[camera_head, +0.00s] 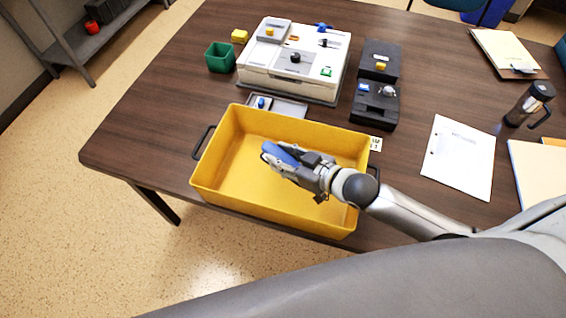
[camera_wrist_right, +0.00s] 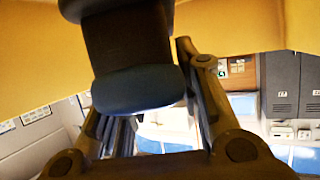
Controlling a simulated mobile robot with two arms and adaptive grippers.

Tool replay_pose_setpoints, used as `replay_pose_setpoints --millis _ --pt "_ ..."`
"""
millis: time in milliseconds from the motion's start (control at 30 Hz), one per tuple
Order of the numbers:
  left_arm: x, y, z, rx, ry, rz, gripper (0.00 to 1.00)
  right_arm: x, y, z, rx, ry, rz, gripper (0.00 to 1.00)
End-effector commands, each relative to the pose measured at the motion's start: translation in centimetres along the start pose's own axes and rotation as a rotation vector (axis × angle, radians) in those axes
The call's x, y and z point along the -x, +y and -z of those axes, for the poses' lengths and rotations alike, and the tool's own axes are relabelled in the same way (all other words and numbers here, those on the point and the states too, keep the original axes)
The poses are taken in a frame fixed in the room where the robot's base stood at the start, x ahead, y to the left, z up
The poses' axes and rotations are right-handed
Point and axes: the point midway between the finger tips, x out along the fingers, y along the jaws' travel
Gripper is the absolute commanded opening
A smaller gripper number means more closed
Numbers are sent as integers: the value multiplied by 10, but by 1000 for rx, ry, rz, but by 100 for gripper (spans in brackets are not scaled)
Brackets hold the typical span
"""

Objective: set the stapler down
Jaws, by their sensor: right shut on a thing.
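The stapler (camera_head: 283,154) is blue in the head view and is held in my right gripper (camera_head: 287,164). The gripper is shut on it, over the inside of a yellow bin (camera_head: 222,165). In the right wrist view the stapler (camera_wrist_right: 135,88) shows as a dark body with a blue rounded end between the fingers of my right gripper (camera_wrist_right: 150,75). Whether the stapler touches the bin floor cannot be told. My left gripper is not in view.
The bin stands at the table's (camera_head: 140,125) front edge. Behind it are a grey tray (camera_head: 290,108), a white device (camera_head: 292,75) and a green cup (camera_head: 219,58). A black device (camera_head: 375,105), papers (camera_head: 459,157) and a dark mug (camera_head: 528,103) lie right.

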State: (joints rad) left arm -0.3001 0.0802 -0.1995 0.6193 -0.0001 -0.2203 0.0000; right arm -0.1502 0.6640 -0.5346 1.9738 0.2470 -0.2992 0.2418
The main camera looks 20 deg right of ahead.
Motion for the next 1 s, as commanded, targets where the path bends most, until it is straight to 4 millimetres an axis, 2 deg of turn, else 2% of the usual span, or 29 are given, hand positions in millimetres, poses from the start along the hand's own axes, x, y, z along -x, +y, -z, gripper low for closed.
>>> replay_pose_setpoints --millis 100,200,1000 --pt "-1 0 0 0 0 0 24 -7 0 -17 -2 -1 -1 1" --pt "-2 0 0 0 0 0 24 -11 0 -25 -2 0 0 1" --pt "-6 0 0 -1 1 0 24 -16 0 -38 1 1 -1 1"
